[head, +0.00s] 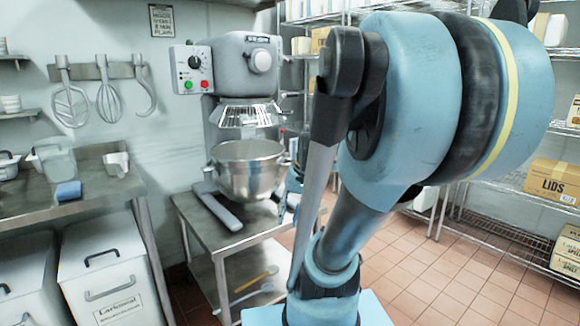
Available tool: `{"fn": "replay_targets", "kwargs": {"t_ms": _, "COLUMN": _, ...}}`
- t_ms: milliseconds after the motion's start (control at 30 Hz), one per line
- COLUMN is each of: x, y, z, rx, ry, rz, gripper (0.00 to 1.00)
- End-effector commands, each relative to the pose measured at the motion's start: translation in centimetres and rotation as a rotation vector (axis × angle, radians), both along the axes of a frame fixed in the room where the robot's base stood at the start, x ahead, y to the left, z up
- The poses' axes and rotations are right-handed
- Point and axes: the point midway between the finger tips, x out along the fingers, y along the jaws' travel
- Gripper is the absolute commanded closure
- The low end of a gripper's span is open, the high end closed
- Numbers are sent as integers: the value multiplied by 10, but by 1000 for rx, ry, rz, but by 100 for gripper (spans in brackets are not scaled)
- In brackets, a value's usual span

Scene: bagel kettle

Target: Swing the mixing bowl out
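The mixing bowl (238,180) is a steel bowl on the grey stand mixer (232,70), standing below the mixer head and the wire guard (246,115). I see no tool in the bowl. A control box (190,69) with a green button, a red button and a dial is at the mixer's left. My large blue arm fills the centre and right of the head view, with its near parts just right of the bowl.
The mixer stands on a steel table (188,207) with a lower shelf. A counter (110,190) with containers and a blue sponge (68,191) is at left, above white bins (106,270). Wire racks (490,195) stand at right. Some tiled floor (440,285) is clear.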

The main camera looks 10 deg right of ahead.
Motion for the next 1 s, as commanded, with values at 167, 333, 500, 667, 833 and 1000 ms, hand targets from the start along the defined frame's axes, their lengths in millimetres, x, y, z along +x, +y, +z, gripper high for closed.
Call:
{"fn": "replay_targets", "kwargs": {"t_ms": 167, "x": 37, "y": 4, "z": 21, "rx": 113, "ry": 23, "rz": -42, "gripper": 71}}
{"fn": "replay_targets", "kwargs": {"t_ms": 333, "x": 74, "y": 3, "z": 38, "rx": 224, "ry": 38, "rz": -76, "gripper": 71}}
{"fn": "replay_targets", "kwargs": {"t_ms": 500, "x": 113, "y": -3, "z": 53, "rx": 335, "ry": 44, "rz": -106, "gripper": 71}}
{"fn": "replay_targets", "kwargs": {"t_ms": 667, "x": 150, "y": -14, "z": 65, "rx": 438, "ry": 44, "rz": -127, "gripper": 71}}
{"fn": "replay_targets", "kwargs": {"t_ms": 833, "x": 188, "y": -31, "z": 74, "rx": 547, "ry": 37, "rz": -146, "gripper": 71}}
{"fn": "replay_targets", "kwargs": {"t_ms": 1000, "x": 224, "y": -54, "z": 80, "rx": 654, "ry": 21, "rz": -158, "gripper": 71}}
